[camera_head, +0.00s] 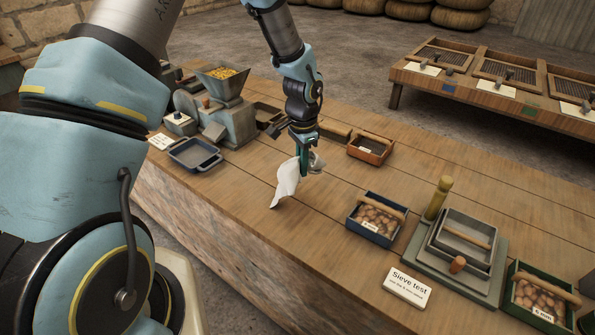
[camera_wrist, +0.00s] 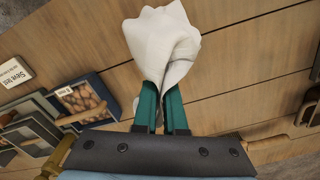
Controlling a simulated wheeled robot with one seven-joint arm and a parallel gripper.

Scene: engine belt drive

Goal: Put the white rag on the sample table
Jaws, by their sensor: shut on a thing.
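My gripper (camera_head: 304,160) is shut on the white rag (camera_head: 287,182) and holds it over the wooden table (camera_head: 255,212). The rag hangs down from the fingers, its lower tip close to the table top; I cannot tell whether it touches. In the wrist view the rag (camera_wrist: 162,42) is bunched between the green fingers (camera_wrist: 160,105). The wooden table carries a "Sieve test" card (camera_head: 408,287) and the sieve stand (camera_head: 455,262) at its right. Another low table (camera_head: 500,97) with several framed screens stands at the back right. No label in view names the sample table.
A blue-rimmed crate of brown lumps (camera_head: 376,219), a green crate (camera_head: 541,297) and an orange tray (camera_head: 370,148) stand on the table. A hopper machine (camera_head: 227,105) and a dark blue tray (camera_head: 195,154) are at the left. The planks around the rag are clear.

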